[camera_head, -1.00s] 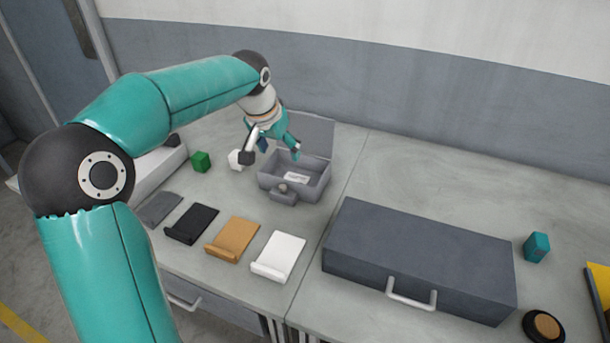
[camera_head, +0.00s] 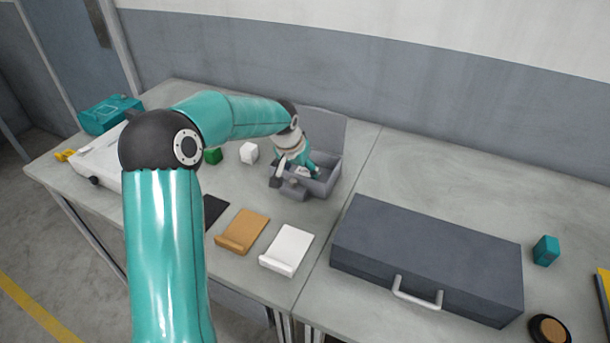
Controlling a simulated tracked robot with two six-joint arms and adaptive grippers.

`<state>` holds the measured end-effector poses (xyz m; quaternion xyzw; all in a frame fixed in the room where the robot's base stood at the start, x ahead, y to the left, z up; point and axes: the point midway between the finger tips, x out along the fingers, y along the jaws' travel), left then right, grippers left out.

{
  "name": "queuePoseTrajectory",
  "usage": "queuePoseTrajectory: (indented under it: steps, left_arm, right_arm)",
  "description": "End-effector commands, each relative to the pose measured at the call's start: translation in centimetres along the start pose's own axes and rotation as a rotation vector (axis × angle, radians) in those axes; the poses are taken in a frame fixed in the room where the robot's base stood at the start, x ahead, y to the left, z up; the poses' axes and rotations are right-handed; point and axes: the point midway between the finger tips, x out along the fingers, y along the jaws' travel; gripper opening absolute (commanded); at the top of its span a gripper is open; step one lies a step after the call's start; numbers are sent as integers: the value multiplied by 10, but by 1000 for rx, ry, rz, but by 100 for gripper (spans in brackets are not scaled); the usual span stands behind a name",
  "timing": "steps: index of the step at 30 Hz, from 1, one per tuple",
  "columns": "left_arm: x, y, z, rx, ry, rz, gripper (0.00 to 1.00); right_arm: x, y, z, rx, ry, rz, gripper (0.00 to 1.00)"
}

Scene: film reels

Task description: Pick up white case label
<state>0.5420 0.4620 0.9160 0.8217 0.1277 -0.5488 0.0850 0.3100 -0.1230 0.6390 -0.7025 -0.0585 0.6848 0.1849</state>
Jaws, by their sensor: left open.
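A small open grey case (camera_head: 326,183) stands on the bench with its lid raised at the back. A small pale patch (camera_head: 303,171) inside it looks like the white case label, mostly hidden by my gripper. My left gripper (camera_head: 296,176) is open, pointing down at the case. One finger is by the front left wall and the other is over the inside. I cannot tell whether the fingers touch the label. My right gripper is not in view.
White (camera_head: 288,248), tan (camera_head: 242,231) and black (camera_head: 215,210) holders lie in front. White (camera_head: 248,152) and green (camera_head: 213,156) blocks stand left of the case. A large dark closed case (camera_head: 425,258) fills the right front. The back right bench is clear.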

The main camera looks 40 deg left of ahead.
Motion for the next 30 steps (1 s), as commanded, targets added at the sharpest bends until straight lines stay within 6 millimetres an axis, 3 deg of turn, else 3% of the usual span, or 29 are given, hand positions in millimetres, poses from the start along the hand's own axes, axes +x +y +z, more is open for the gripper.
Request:
queuePoseTrajectory:
  steps: [6, 14, 15, 24, 30]
  left_arm:
    - [28, -3, 0, -1, -2, 0, 71]
    - [33, -3, 0, -1, 0, 0, 71]
    - [33, -3, 0, -1, 0, 0, 69]
    - [32, -3, 0, -1, 0, 0, 23]
    - [32, -3, 0, -1, 0, 0, 22]
  right_arm:
    - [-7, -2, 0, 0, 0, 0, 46]
    - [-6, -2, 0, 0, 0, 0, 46]
    - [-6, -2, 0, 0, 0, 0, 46]
    - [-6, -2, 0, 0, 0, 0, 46]
    - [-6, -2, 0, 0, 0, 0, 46]
